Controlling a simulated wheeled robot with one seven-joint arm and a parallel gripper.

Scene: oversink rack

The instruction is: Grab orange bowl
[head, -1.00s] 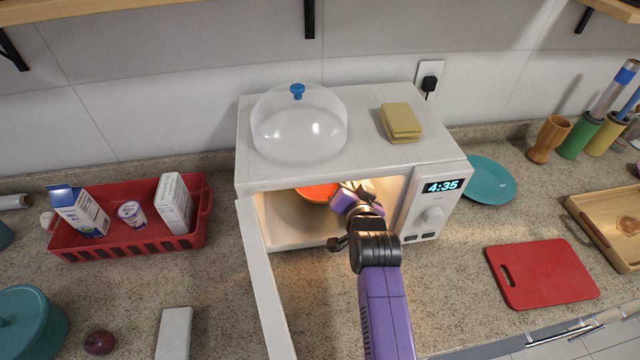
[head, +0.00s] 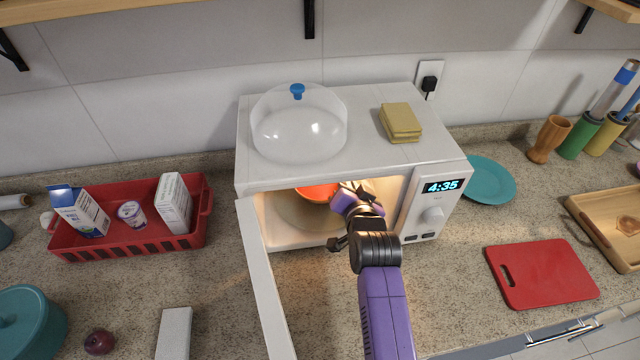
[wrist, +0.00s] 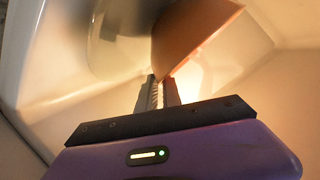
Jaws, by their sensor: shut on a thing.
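The orange bowl (head: 316,193) is inside the open white microwave (head: 420,155), partly hidden by the microwave's top edge and by my gripper. My gripper (head: 343,190) reaches into the cavity from the front, at the bowl's right side. In the wrist view the bowl (wrist: 190,38) looms tilted at the top, its edge coming down to the fingertips. My gripper (wrist: 160,80) is shut on the bowl's edge there. The bowl's far side is out of view.
The microwave door (head: 262,275) hangs open at the left of my arm. A clear dome (head: 298,130) and yellow sponges (head: 400,122) sit on top.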

